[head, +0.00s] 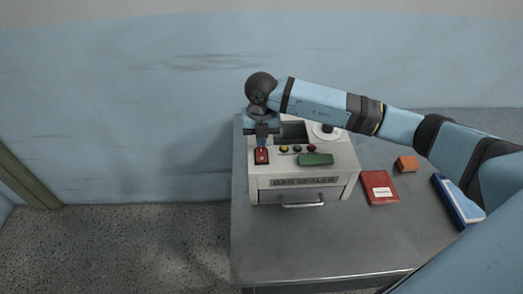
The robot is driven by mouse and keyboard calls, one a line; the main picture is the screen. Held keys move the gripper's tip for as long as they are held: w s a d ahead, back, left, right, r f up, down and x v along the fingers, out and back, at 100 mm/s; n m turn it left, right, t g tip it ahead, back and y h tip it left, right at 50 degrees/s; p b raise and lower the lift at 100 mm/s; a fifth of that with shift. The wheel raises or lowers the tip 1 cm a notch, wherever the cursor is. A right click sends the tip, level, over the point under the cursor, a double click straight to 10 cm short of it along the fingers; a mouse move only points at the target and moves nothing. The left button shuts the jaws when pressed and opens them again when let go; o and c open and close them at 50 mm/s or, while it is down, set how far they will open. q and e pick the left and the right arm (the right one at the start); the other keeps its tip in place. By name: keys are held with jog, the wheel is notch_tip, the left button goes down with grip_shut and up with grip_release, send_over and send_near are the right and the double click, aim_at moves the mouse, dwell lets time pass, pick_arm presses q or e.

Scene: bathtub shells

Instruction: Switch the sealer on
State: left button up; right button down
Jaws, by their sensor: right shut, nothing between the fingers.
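The bag sealer (271,183) is a cream box with its name on the front and a drawer handle below. A red rocker switch (261,156) in a dark frame sits at the left of its top panel. My right gripper (262,143) is shut and points down just behind and above the switch. Whether its fingertips touch the switch I cannot tell. Several small coloured buttons (297,149), a green block (316,160) and a round white dial (326,131) are also on the top. My left gripper is not in view.
The sealer stands on a grey metal table (310,245). To its right lie a red labelled booklet (379,188), an orange block (407,164) and a blue and white box (458,201). The table front is clear. A blue wall (120,100) is behind.

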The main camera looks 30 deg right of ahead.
jog(key=shift+r+p, duration=1.2)
jog(key=shift+r, duration=1.25)
